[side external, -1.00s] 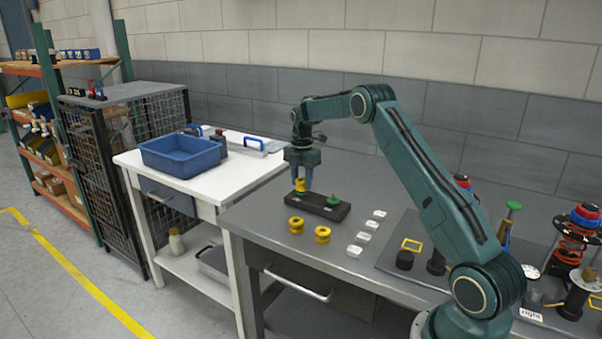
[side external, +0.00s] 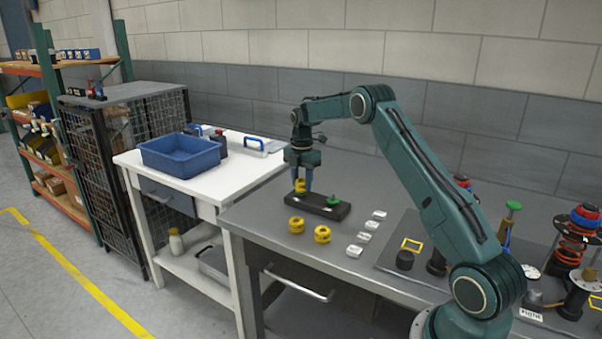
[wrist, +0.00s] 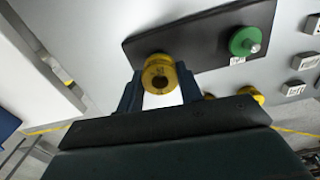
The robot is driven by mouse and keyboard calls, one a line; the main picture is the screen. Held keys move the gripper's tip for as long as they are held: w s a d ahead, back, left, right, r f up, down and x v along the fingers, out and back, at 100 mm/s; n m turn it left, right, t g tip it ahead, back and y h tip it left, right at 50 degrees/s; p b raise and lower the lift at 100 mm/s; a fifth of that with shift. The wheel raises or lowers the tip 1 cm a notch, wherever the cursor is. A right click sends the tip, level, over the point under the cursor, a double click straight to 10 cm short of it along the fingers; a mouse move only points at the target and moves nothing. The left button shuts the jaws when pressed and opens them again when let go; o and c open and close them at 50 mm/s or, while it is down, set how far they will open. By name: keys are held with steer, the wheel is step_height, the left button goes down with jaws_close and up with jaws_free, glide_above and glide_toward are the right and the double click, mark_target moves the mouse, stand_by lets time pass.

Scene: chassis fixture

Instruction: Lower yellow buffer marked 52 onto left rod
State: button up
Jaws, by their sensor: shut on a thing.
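My gripper (side external: 301,187) points down with its fingers closed around a yellow buffer (side external: 300,186). In the wrist view the yellow buffer (wrist: 160,72) sits between the two fingers, its centre hole facing the camera. It is above the left end of a black block (side external: 330,210); whether it touches the block cannot be told. The block also shows in the wrist view (wrist: 200,45). A green buffer (side external: 334,200) stands on its right end, also in the wrist view (wrist: 246,42). I cannot make out a left rod or the number 52.
Two yellow buffers (side external: 296,225) (side external: 322,234) stand on the grey bench (side external: 260,222) in front of the block. Several white tags (side external: 364,239) lie to its right. A mat with spring parts (side external: 575,235) is at the far right. A blue tray (side external: 180,166) stands on the white table.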

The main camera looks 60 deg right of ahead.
steer(key=shift+f, duration=0.1)
steer(key=o, duration=1)
steer(key=shift+o, duration=0.2)
steer(key=shift+r, duration=3.5)
